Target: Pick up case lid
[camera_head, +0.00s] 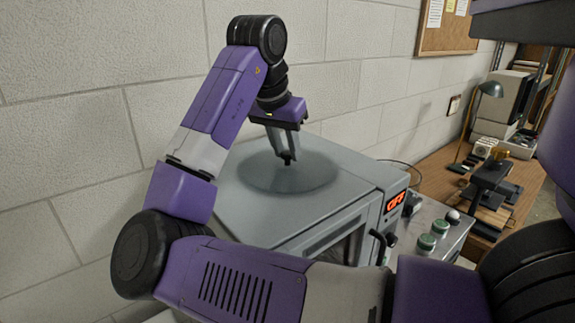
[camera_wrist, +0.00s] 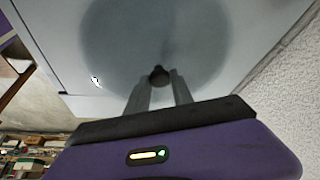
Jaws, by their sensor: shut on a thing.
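The case lid looks like a round, smoky, see-through disc (camera_head: 262,172) with a small dark knob at its middle, over the flat top of a grey cabinet (camera_head: 345,178). My gripper (camera_head: 287,158) points down over the disc's middle, its fingers shut on the knob. In the wrist view the dark knob (camera_wrist: 159,74) sits between the two fingertips, and the disc (camera_wrist: 115,45) spreads out behind it. I cannot tell whether the disc touches the cabinet top or hangs just above it.
A block wall (camera_head: 80,70) stands close behind the cabinet.

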